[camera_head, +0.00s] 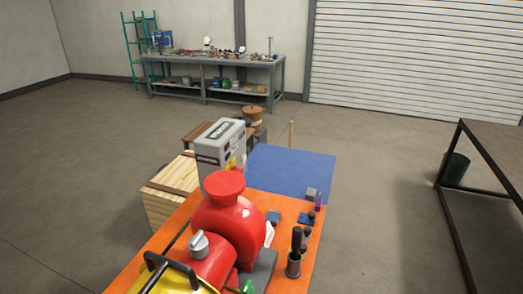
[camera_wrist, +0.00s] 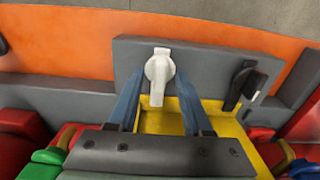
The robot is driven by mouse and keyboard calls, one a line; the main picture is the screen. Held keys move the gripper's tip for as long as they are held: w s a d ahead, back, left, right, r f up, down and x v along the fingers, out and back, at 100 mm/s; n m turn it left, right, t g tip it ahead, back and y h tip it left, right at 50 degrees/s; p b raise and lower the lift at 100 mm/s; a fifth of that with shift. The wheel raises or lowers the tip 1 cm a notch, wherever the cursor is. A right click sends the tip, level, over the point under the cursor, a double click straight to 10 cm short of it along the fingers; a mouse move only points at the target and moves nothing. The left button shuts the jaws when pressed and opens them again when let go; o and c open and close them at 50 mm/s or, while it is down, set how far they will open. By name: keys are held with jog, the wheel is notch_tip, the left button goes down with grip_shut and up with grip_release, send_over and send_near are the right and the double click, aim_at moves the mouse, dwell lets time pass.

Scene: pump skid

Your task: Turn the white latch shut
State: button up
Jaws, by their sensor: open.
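The white latch (camera_wrist: 159,72) is in the upper middle of the wrist view, mounted on a grey plate (camera_wrist: 215,62). Its round hub is at the top and its handle points down in the picture. My gripper (camera_wrist: 158,84) is open, with one blue-grey finger on each side of the latch handle. I cannot tell whether either finger touches it. In the head view a small white piece (camera_head: 269,234) shows beside the red pump, and I cannot tell if it is the same latch. I cannot make out my gripper there.
A black latch (camera_wrist: 246,84) sits right of the white one on the grey plate. A yellow part (camera_wrist: 228,118) lies below. In the head view the red pump (camera_head: 228,222) stands on an orange bench (camera_head: 308,246), with a grey box (camera_head: 219,150) and blue surface (camera_head: 290,172) behind.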

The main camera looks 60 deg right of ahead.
notch_tip(320, 180, up, 13)
jog(key=b, duration=0.1)
jog(key=shift+f, duration=0.15)
dwell(0.7)
